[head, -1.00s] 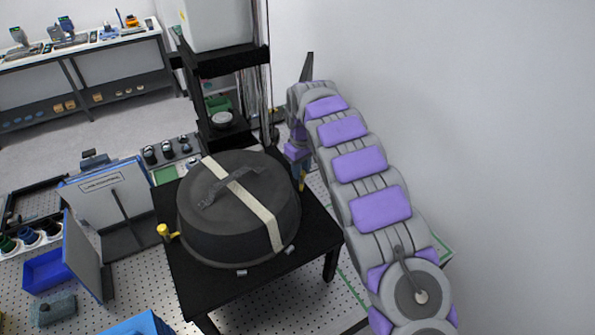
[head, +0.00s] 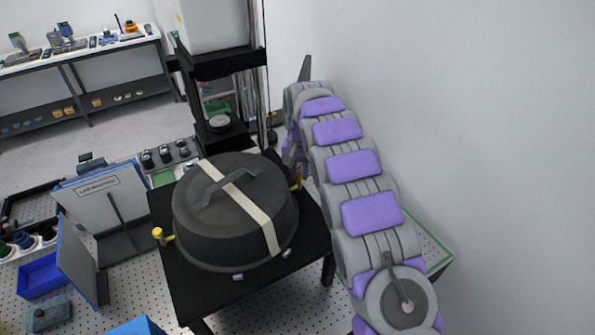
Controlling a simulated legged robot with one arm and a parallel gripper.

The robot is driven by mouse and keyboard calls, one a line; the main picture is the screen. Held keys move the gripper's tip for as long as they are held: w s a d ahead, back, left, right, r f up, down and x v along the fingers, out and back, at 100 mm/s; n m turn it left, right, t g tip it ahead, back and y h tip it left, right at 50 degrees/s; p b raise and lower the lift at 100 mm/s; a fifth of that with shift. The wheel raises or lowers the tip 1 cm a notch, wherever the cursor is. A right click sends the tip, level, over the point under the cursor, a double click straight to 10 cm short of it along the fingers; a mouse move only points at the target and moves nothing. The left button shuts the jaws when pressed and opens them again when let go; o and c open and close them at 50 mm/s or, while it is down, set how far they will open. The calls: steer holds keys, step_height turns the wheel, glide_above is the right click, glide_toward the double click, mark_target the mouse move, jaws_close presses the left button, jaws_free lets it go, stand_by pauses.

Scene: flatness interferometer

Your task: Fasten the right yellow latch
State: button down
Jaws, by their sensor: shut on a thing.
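A round dark grey case (head: 225,235) with a top handle and a pale strap sits on a black table (head: 195,300). The right yellow latch (head: 296,187) shows as a small yellow bit at the case's right rear side, mostly hidden behind my arm and gripper. The left yellow latch (head: 159,235) stands out at the case's left side. My gripper (head: 291,165) is low beside the case's right rear edge, at the right latch, and is shut on it. Its fingertips are largely hidden.
A black press-like frame (head: 215,65) with a pale block stands just behind the case. A white wall (head: 450,120) is close on the right of my arm. A sign board (head: 100,205) and a blue bin (head: 42,275) stand at the left.

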steer(key=shift+s+f+m, duration=0.15)
steer(key=shift+m, duration=0.45)
steer(key=c, duration=0.9)
jaws_free()
steer(key=shift+a, duration=0.15)
steer(key=shift+r, duration=0.65)
step_height(320, 180, up, 8)
steer(key=shift+f+b, duration=0.2)
steer(key=shift+b, duration=0.1)
step_height(320, 180, up, 9)
steer(key=p, duration=0.8)
glide_above(298, 173)
steer(key=shift+s+f, duration=0.1)
steer(key=shift+f, duration=0.1)
